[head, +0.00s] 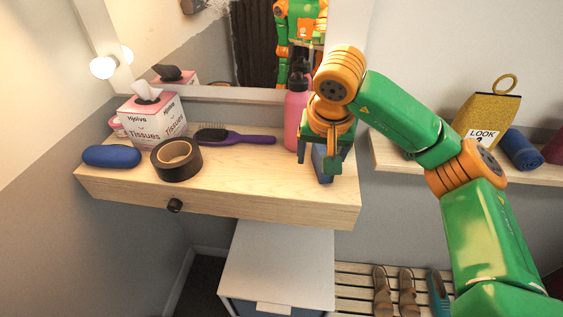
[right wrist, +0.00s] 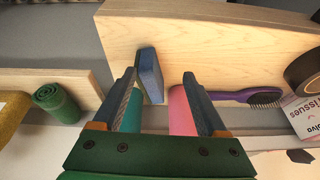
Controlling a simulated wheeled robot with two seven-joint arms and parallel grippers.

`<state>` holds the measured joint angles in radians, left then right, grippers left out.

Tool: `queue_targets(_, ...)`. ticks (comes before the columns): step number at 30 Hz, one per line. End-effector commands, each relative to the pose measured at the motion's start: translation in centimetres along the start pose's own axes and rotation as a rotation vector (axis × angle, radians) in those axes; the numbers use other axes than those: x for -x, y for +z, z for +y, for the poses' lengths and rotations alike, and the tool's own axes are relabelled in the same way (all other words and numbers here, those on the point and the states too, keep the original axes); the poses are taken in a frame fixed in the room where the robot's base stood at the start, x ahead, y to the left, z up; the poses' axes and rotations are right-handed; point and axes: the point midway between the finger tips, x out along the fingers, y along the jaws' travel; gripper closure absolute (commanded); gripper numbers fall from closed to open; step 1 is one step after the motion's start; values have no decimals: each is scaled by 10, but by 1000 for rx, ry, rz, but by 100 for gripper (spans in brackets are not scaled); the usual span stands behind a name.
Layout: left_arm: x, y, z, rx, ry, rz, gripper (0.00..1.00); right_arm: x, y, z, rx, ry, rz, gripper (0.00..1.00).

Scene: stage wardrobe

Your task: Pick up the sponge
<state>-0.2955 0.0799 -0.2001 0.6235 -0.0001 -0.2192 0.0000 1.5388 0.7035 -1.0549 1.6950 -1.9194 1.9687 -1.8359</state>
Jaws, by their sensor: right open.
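A blue block, apparently the sponge (right wrist: 151,73), lies on the pale wooden dresser top (right wrist: 210,45) in the right wrist view. My right gripper (right wrist: 159,74) is open, and the sponge shows between its fingertips, nearer the left finger. I cannot tell whether they touch. In the head view my right gripper (head: 326,170) hangs fingers down over the right end of the dresser. There it largely hides the sponge, and I cannot tell sponge from finger. My left gripper is not in view.
A pink bottle (head: 296,115) stands close behind my right gripper; a teal thing shows beside it in the wrist view (right wrist: 131,116). A purple hairbrush (head: 235,137), black tape roll (head: 177,160), tissue box (head: 152,120) and blue case (head: 111,156) lie left. The dresser's front middle is clear.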

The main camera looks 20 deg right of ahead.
Motion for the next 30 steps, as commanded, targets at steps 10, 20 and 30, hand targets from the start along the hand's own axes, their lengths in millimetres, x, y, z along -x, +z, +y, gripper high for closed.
queue_targets(10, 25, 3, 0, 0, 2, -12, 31, -40, -10, 10, 17, 34, 28, 25)
queue_targets(20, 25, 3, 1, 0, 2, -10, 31, -66, -10, 9, 17, 27, 33, 25)
queue_targets(30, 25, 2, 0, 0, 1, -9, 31, -66, -9, 9, 16, 27, 32, 100)
